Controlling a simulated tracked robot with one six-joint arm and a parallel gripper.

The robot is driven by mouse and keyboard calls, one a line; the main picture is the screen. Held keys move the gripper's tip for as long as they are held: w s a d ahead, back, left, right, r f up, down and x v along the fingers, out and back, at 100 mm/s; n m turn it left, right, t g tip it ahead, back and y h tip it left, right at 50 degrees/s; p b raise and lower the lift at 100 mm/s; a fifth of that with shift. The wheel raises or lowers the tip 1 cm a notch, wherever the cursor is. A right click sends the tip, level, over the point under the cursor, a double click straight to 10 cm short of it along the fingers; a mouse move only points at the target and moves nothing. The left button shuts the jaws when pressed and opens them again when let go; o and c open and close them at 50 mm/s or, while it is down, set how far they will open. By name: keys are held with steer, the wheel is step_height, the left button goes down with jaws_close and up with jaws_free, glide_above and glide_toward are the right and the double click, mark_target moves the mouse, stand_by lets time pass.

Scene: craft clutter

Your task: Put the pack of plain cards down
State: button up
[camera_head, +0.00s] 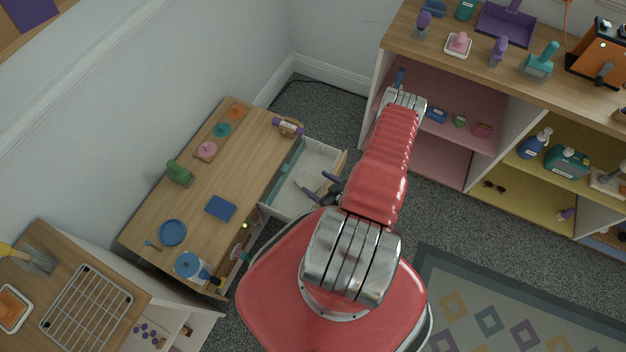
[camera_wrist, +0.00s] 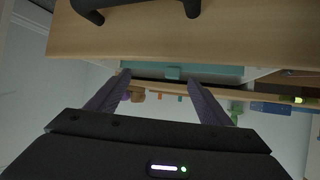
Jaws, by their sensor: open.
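My gripper (camera_wrist: 159,79) is open, its two dark fingers spread with nothing between them. In the head view my gripper (camera_head: 314,184) shows partly beside the red arm, over the open drawer (camera_head: 323,160). The drawer has a pale inside and a teal part on its left. In the upside-down wrist view its wooden front (camera_wrist: 240,35) with a black handle fills the top. I cannot make out the pack of plain cards for sure. A flat blue box (camera_head: 220,208) lies on the low wooden table (camera_head: 203,232), away from my gripper.
On the table are a green object (camera_head: 179,172), a blue plate (camera_head: 172,232), a blue-lidded container (camera_head: 189,265) and coloured knobs on a board. An open shelf unit (camera_head: 510,130) with several items stands right. A wire rack (camera_head: 87,306) lies lower left. Bare tabletop lies around the blue box.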

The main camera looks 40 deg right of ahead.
steer(key=shift+v, duration=2.6)
